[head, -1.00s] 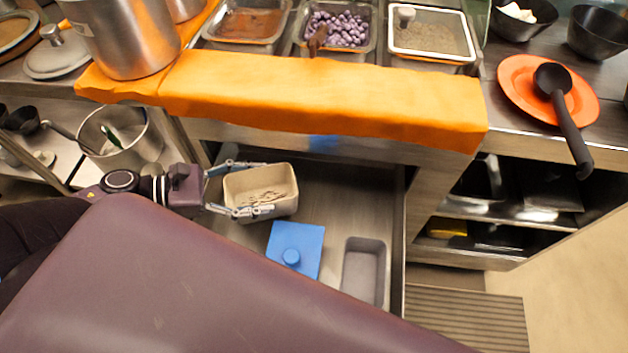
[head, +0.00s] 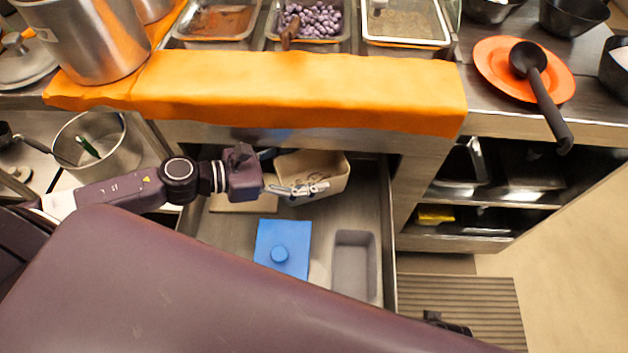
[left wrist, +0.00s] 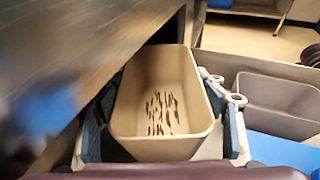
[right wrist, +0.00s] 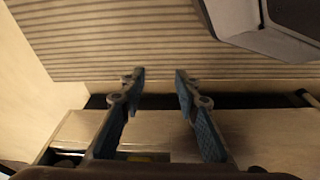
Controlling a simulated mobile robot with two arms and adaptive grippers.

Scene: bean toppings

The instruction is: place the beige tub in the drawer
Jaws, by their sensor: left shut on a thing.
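The beige tub (head: 322,172) is an open rectangular tub with some dark bits on its floor, seen clearly in the left wrist view (left wrist: 158,75). My left gripper (head: 300,178) is shut on it, with a finger along each side, also seen in the left wrist view (left wrist: 165,125). The tub is over the back of the open drawer (head: 388,235), close under the counter edge; whether it touches the drawer floor I cannot tell. My right gripper (right wrist: 158,75) is open and empty, over the ribbed floor mat in the right wrist view.
In the drawer are a blue lid (head: 283,248), a grey tub (head: 354,265) and a beige flat piece (head: 243,203) under my left arm. The orange-covered counter edge (head: 300,92) overhangs the drawer's back. A ribbed mat (head: 460,305) lies right of the drawer.

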